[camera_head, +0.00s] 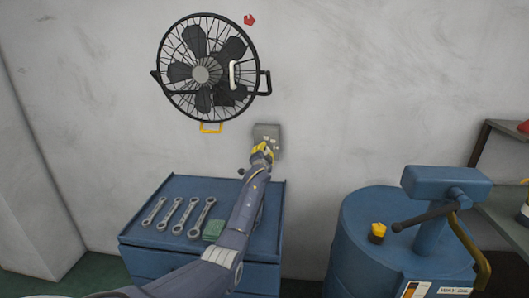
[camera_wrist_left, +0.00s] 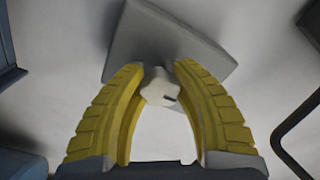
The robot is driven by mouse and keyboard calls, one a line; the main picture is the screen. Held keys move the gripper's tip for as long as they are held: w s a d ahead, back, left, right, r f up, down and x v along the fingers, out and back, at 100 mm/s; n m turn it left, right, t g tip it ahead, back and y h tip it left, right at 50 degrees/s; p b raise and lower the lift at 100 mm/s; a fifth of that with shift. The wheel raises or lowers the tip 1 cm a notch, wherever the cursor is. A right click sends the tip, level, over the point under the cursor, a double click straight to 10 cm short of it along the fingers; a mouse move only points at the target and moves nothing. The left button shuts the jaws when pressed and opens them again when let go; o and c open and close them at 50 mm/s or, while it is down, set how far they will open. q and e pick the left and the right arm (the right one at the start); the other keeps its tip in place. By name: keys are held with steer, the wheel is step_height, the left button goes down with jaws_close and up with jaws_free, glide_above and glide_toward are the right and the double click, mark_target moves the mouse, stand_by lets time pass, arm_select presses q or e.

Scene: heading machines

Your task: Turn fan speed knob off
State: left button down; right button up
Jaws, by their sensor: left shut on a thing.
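The fan speed knob (camera_wrist_left: 160,88) is a pale, rounded knob with a dark mark on it, on a grey wall box (camera_wrist_left: 165,40). In the head view the grey box (camera_head: 267,132) is on the wall below and right of the black fan (camera_head: 203,73). My left gripper (camera_wrist_left: 160,80) has its yellow fingers shut on the knob, one on each side. In the head view my left gripper (camera_head: 262,148) is at the box and hides most of the knob. The knob's setting cannot be read. My right gripper is not in view.
A shelf (camera_head: 505,140) is at the far right. The wall between is clear.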

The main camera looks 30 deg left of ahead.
arm_select(q)
steer(key=shift+a+f, duration=0.1)
steer(key=c, duration=0.9)
jaws_free()
steer(key=shift+v, duration=6.05)
